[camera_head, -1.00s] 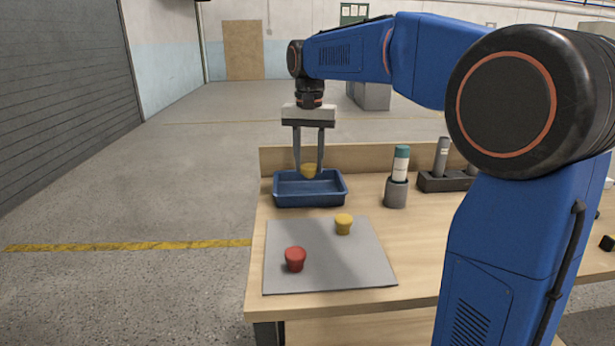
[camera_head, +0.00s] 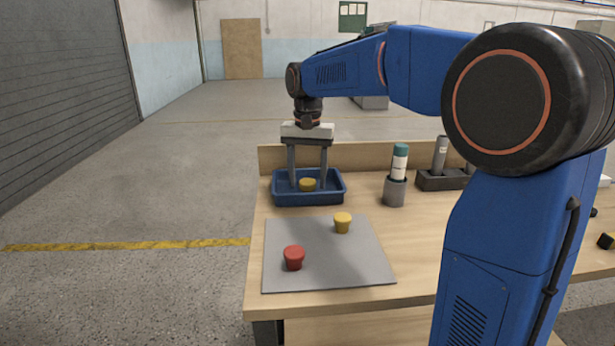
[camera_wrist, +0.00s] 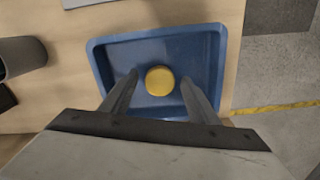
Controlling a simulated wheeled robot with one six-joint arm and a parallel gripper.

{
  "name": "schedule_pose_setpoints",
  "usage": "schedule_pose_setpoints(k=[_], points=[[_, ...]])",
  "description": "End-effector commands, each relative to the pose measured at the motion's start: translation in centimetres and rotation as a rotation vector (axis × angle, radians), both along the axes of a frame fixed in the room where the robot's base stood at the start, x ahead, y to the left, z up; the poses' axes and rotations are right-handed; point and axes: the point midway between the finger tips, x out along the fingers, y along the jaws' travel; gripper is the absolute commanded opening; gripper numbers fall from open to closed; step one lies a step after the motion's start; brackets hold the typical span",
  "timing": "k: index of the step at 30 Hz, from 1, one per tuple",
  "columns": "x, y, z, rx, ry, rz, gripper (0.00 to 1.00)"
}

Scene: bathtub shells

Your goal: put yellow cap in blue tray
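A yellow cap (camera_head: 307,185) lies inside the blue tray (camera_head: 334,198) at the back left of the table. In the wrist view the cap (camera_wrist: 160,80) rests on the tray floor between my fingers, with a gap on each side. My gripper (camera_head: 307,184) reaches down into the tray, with its fingers spread around the cap and not touching it. A second yellow cap (camera_head: 342,222) stands on the grey mat (camera_head: 335,268) in front of the tray.
A red cap (camera_head: 294,258) stands on the grey mat. Right of the tray are a grey cup (camera_head: 394,192) holding a white, teal-topped bottle (camera_head: 399,162), and a dark rack (camera_head: 440,182) with a grey cylinder. A wooden back board (camera_head: 359,157) edges the table behind the tray.

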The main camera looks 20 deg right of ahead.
Motion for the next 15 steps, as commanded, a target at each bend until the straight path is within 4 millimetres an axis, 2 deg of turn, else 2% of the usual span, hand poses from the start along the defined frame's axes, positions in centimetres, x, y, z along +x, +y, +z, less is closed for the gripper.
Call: schedule_pose_setpoints(k=[10,15], points=[[0.0,0.0,0.4,0.000,0.000,0.000,0.54],[0.0,0.0,2.4,0.000,-0.001,0.000,0.54]])
